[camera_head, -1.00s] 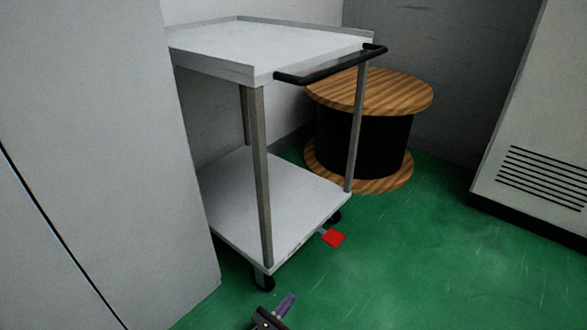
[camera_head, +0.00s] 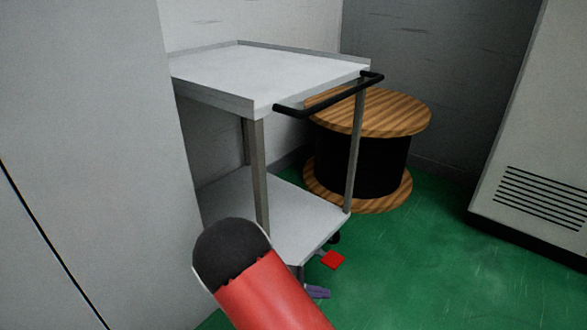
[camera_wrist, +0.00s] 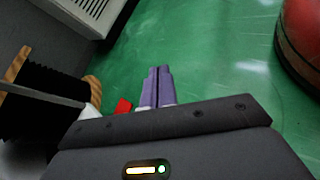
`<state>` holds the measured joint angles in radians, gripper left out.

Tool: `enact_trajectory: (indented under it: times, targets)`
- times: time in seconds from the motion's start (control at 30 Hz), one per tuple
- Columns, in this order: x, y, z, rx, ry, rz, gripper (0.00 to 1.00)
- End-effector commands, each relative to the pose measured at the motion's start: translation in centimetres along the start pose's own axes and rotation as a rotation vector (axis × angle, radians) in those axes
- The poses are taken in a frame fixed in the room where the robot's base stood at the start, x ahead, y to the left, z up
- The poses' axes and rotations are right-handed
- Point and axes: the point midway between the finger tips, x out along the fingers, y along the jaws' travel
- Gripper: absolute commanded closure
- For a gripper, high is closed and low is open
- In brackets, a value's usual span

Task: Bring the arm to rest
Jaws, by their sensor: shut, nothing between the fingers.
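My gripper (camera_head: 317,292) shows at the bottom of the head view as purple fingertips, mostly hidden behind my red and black arm link. In the wrist view my gripper (camera_wrist: 157,82) has its two purple fingers together, with nothing between them. The fingers are over the green floor (camera_wrist: 205,60). In the head view the fingertips appear just below a small red plate (camera_head: 332,260) at the foot of the trolley. How far apart they are I cannot tell.
A grey two-shelf trolley (camera_head: 255,75) with a black handle stands close by. Behind it is a wooden cable reel (camera_head: 385,112). A grey cabinet (camera_head: 90,150) fills the left, and a vented cabinet (camera_head: 530,150) stands at right. Green floor (camera_head: 430,280) between is clear.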

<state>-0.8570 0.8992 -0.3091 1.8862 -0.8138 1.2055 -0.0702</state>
Motion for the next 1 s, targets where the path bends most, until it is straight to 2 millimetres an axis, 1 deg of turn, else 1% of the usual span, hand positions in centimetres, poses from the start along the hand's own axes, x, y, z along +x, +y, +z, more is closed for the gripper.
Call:
enact_trajectory:
  times: [0.03,0.07,0.1,0.37,0.4,0.57,0.6,0.8,0.9,1.0]
  targets:
    - [-0.2,0.6,2.6,0.06,0.049,-0.072,1.0]
    - [-0.3,0.7,3.7,0.092,0.077,-0.113,1.0]
    - [-0.4,0.8,5.3,0.136,0.112,-0.165,1.0]
    - [-1.5,1.0,15.5,0.436,0.349,-0.458,1.0]
    - [-1.7,0.9,17.0,0.484,0.386,-0.495,1.0]
    - [-2.8,0.1,23.0,0.682,0.529,-0.626,1.0]
    - [-3.1,-0.1,24.5,0.734,0.564,-0.654,1.0]
    - [-4.7,-1.9,31.2,0.993,0.736,-0.757,1.0]
    - [-5.7,-2.9,34.1,1.123,0.819,-0.786,1.0]
    - [-6.5,-4.0,36.4,1.238,0.889,-0.8,1.0]
